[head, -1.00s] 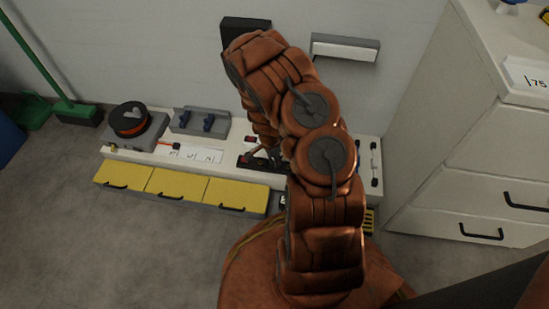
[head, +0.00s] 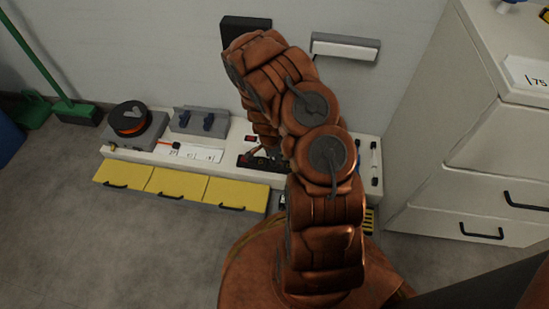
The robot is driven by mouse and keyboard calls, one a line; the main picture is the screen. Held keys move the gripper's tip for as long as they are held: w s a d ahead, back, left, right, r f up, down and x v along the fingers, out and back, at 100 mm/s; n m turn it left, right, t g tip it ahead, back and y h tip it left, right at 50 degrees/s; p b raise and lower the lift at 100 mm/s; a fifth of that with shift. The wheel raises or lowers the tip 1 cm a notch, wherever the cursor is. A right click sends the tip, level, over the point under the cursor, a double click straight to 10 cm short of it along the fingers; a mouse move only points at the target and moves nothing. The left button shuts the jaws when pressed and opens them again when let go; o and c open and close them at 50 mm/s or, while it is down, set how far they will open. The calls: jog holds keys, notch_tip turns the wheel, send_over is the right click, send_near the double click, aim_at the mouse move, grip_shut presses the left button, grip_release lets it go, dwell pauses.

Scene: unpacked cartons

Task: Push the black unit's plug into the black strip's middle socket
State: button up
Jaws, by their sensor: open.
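A black strip (head: 246,161) with red marks lies on the white bench top, left of my arm. A small dark piece with a red face (head: 250,139) sits just behind it; I cannot tell whether it belongs to the black unit. My gripper (head: 264,152) is low over the strip, mostly hidden behind my own arm. Its jaws are open; whether they are around a plug or touching it cannot be seen. The strip's middle socket and the plug cannot be made out, as the arm covers the strip's right part.
The white bench (head: 226,168) has yellow drawers (head: 178,186) below. A spool (head: 130,118), a grey holder with blue parts (head: 198,121) and white cards (head: 195,153) stand left. A white cabinet (head: 455,150) bounds the right. A black panel (head: 245,27) and a grey wall box (head: 345,47) are behind.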

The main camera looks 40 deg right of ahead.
jog(key=shift+r, duration=0.15)
jog(key=shift+a+r, duration=0.75)
jog(key=shift+r, duration=5.2)
notch_tip(320, 180, up, 23)
jog(key=n+p, duration=0.4)
jog(key=p, duration=0.8)
send_over(271, 160)
jog(key=s+a, duration=0.2)
jog(key=a, duration=0.4)
jog(key=s+a+r+n+y+p, duration=0.1)
jog(key=s+a+r+n+p, duration=0.15)
jog(key=r+p, duration=0.45)
jog(key=s+a+r+n+p, duration=0.2)
jog(key=s+a+r, duration=0.15)
jog(key=r, duration=0.65)
jog(key=s+a+r+n+p, duration=0.3)
jog(key=s+r+p, duration=0.3)
jog(key=r, duration=0.4)
jog(key=s+a+r+n+g+p, duration=0.1)
jog(key=s+a+r+n+p, duration=0.2)
jog(key=s+r+p, duration=0.3)
jog(key=s+a+r+n+p, duration=0.2)
jog(key=s+r+p, duration=0.5)
jog(key=r, duration=0.7)
jog(key=shift+a+n+g+p, duration=0.4)
jog(key=shift+n+p, duration=0.3)
jog(key=shift+n, duration=0.15)
jog(key=shift+s+r, duration=0.3)
jog(key=shift+s, duration=0.1)
